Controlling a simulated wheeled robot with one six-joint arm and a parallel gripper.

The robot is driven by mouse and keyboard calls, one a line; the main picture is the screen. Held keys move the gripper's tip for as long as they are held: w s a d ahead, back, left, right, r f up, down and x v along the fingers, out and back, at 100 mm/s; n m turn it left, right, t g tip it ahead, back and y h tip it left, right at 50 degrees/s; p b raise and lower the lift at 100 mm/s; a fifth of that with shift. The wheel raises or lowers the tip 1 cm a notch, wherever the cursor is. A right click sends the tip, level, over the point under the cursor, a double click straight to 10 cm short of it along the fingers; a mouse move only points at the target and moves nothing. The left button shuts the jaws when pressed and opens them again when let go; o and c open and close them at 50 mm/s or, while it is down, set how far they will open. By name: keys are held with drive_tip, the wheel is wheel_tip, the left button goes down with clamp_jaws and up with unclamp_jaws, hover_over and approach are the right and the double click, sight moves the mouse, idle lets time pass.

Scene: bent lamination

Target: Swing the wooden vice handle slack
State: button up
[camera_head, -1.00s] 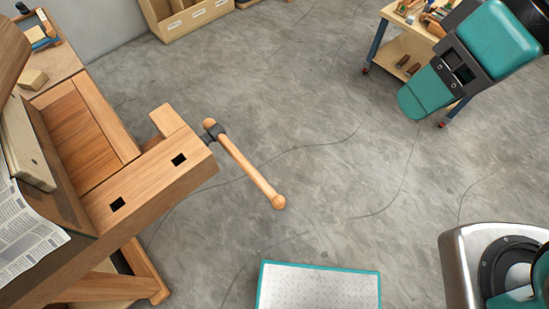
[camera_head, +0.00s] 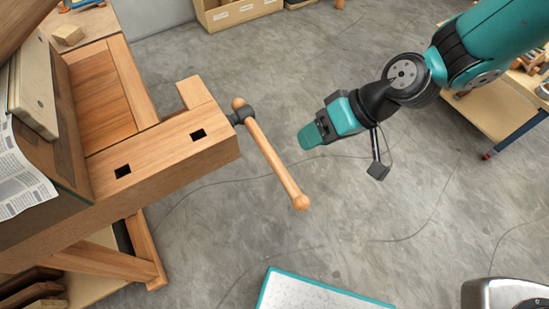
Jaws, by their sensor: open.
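The wooden vice handle (camera_head: 273,163) is a round bar with a ball at each end. It passes through a dark metal screw head (camera_head: 241,115) at the end of the wooden workbench (camera_head: 165,150). Most of its length slants down and to the right, over the floor. My gripper (camera_head: 308,138) is right of the handle's upper half in the picture, apart from it and empty. Its teal fingers point left towards the vice. They are seen nearly edge-on, so the gap between them is hard to see.
A newspaper (camera_head: 20,178) and pale boards (camera_head: 36,85) lie on the bench at left. A wheeled cart (camera_head: 490,105) stands at right behind my arm. A teal-edged plate (camera_head: 320,292) is at the bottom. Grey floor lies open around the handle.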

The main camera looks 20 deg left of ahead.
sight(279, 159)
drive_tip(key=p+x, duration=0.1)
drive_tip(key=x, duration=1.1)
drive_tip(key=shift+a+f, duration=0.15)
drive_tip(key=shift+f, duration=0.1)
clamp_jaws()
